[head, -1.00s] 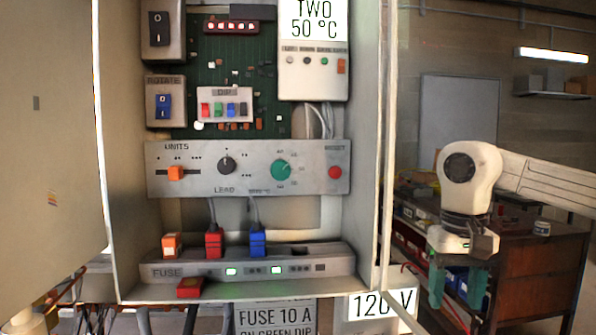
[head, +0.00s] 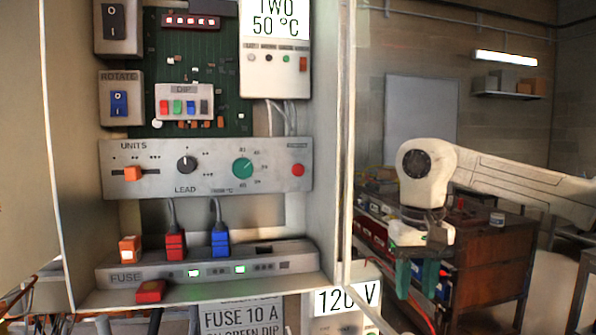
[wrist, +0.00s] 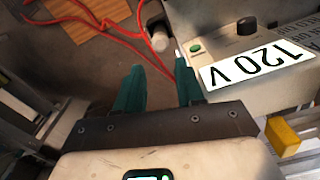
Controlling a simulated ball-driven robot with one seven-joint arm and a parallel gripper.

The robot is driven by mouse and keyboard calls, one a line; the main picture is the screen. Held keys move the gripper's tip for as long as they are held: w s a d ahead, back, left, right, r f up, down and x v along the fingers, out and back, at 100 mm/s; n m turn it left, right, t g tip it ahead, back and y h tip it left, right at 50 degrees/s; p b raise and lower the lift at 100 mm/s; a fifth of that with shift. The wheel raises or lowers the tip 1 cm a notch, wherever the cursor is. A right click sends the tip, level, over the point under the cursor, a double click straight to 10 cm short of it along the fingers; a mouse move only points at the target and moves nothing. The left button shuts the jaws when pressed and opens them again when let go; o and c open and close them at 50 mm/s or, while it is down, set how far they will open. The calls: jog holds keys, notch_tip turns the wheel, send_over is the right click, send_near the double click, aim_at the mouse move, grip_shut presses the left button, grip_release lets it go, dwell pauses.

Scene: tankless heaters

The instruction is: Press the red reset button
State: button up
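The red reset button (head: 298,170) is a small round red knob at the right end of the grey control panel (head: 150,184) inside the open cabinet. Its label above is too small to read now. My gripper (head: 423,278) hangs pointing down, outside the cabinet, to the right of its right wall and lower than the button. Its two teal fingers are apart with nothing between them. In the wrist view my gripper (wrist: 158,85) is also open and empty, above the floor. The button does not show in the wrist view.
The cabinet's right side wall (head: 335,150) stands between my gripper and the panel. A box with a "120 V" label (head: 347,299) is below the cabinet. A wooden workbench (head: 490,265) stands behind my arm. A red cable (wrist: 100,28) lies on the floor.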

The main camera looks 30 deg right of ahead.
grip_shut()
dwell(1.4)
